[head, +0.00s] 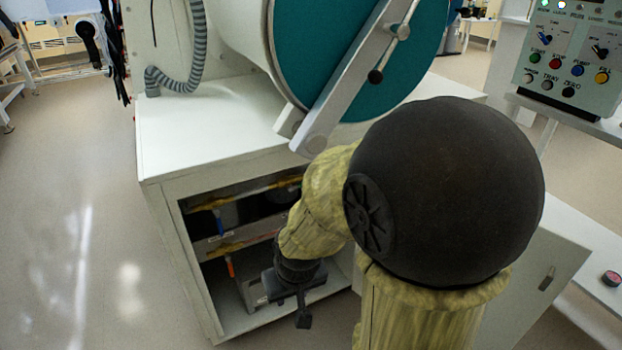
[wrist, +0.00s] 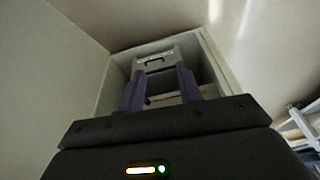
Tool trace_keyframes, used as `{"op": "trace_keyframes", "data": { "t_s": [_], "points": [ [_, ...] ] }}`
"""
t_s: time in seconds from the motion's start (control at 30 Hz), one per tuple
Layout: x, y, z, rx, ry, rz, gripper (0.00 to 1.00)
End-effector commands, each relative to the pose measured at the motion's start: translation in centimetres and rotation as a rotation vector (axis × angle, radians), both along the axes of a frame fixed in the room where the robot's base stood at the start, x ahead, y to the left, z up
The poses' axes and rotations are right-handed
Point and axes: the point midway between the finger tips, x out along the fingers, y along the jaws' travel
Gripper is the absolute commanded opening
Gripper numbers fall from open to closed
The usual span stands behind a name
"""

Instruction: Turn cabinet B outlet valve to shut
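In the head view an open-fronted white cabinet (head: 160,205) stands under the glovebox. Inside it, yellowish pipes run across at two levels. A blue lever (head: 218,222) hangs at the upper pipe and an orange-red lever (head: 229,266) at the lower pipe. I cannot read which is the outlet valve or see a cabinet B mark. My gripper (head: 303,312) is low at the right of the opening, apart from both levers. In the wrist view my gripper (wrist: 160,80) has its two purple fingers spread, with a grey box-like part (wrist: 157,58) beyond them.
The glovebox's round teal door (head: 350,40) with its locking bar is above the cabinet. A control panel (head: 573,60) stands at the upper right. A cabinet door (head: 535,270) is swung out at the right, partly behind my arm. The floor (head: 80,220) at the left is clear.

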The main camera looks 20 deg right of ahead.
Motion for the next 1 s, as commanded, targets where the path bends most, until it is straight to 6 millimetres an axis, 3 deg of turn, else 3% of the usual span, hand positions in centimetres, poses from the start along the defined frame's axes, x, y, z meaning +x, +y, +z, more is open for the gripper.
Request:
{"op": "trace_keyframes", "data": {
  "t_s": [0.27, 0.4, 0.6, 0.8, 1.0],
  "points": [
    [8.3, -1.6, -1.8, 0.086, -0.233, -0.251, 0.35],
    [13.1, -2.9, -2.8, 0.178, -0.395, -0.412, 0.35],
    [18.8, -5.1, -4.0, 0.349, -0.622, -0.63, 0.35],
    [22.6, -7.7, -4.8, 0.567, -0.847, -0.828, 0.35],
    [24.2, -10.8, -5.6, 0.82, -1.066, -1.004, 0.35]
  ]
}}
